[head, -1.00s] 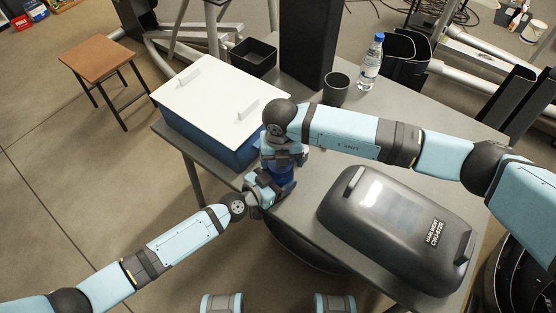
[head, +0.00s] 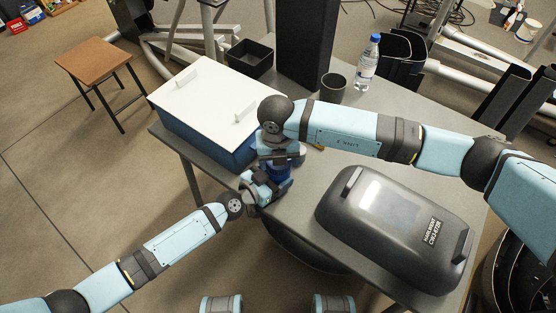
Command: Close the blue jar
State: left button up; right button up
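The blue jar (head: 280,173) stands near the front edge of the grey table, in front of the white-lidded blue box. Only a small part of it shows between my two grippers. My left gripper (head: 272,184) is at the jar's lower left side. My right gripper (head: 277,155) is directly above the jar, pointing down over its top. The fingers of both grippers are mostly hidden, so I cannot tell whether they are open or shut. The jar's lid and opening are hidden under my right gripper.
A blue box with a white lid (head: 200,95) is just behind the grippers. A dark grey case (head: 385,225) lies to the right. A black tray (head: 249,58), a dark cup (head: 332,88) and a water bottle (head: 368,62) stand farther back. A wooden stool (head: 97,60) is at left.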

pick_arm(q)
jog(key=shift+w+a+f, duration=0.1)
jog(key=shift+a+f, duration=0.05)
jog(key=shift+a, duration=0.15)
pick_arm(e)
jog(key=shift+w+d+r, duration=0.1)
jog(key=shift+w+r, duration=0.05)
jog(key=shift+r, duration=0.55)
jog(key=c, duration=0.4)
jog(key=shift+r, duration=0.15)
jog(key=c, duration=0.4)
pick_arm(q)
jog(key=shift+d, duration=0.15)
